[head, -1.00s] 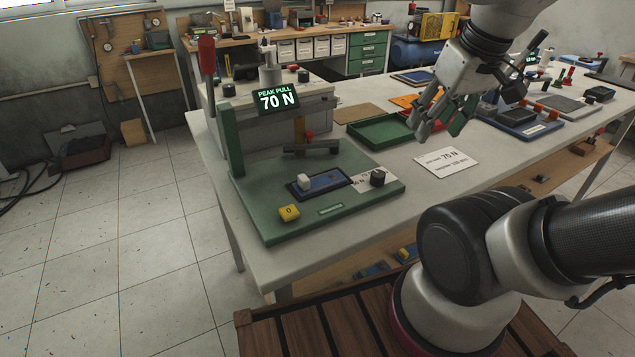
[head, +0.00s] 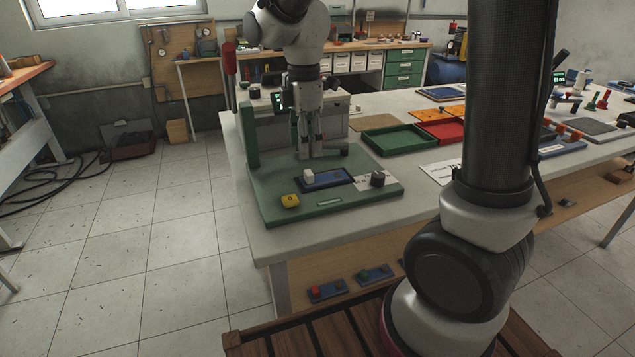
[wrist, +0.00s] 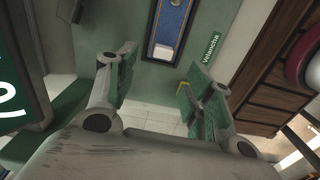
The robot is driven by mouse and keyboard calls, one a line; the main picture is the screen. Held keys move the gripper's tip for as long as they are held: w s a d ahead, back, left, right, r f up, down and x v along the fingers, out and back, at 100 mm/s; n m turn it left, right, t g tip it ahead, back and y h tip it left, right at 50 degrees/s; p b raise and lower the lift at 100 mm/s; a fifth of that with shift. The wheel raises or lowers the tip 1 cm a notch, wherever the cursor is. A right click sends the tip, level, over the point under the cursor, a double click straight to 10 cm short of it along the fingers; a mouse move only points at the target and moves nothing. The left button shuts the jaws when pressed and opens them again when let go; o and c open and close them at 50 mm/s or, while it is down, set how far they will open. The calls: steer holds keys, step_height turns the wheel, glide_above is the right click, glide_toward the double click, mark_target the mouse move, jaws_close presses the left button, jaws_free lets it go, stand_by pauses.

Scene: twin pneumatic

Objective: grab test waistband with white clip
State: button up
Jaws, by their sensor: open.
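The test waistband (head: 334,180) is a blue strip lying in a dark-framed slot on the green base plate (head: 240,195). The white clip (head: 308,176) is a small block on the strip's left end. In the wrist view the blue waistband (wrist: 173,18) runs up from the white clip (wrist: 163,52), beyond the fingertips. My gripper (head: 309,153) points down over the plate, behind the strip in the head view. In the wrist view its two green-padded fingers (wrist: 158,95) are apart with nothing between them.
A green tray (head: 372,143) lies to the right. The display (wrist: 12,90) is close at the wrist view's left.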

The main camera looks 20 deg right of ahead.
mark_target(308, 172)
steer(key=shift+f+n, duration=0.2)
steer(key=shift+n, duration=0.1)
steer(key=f, duration=0.7)
steer(key=shift+s+d+f, duration=0.15)
steer(key=shift+s+f, duration=0.05)
steer(key=shift+f, duration=0.05)
steer(key=shift+c, duration=0.2)
steer(key=c, duration=1.1)
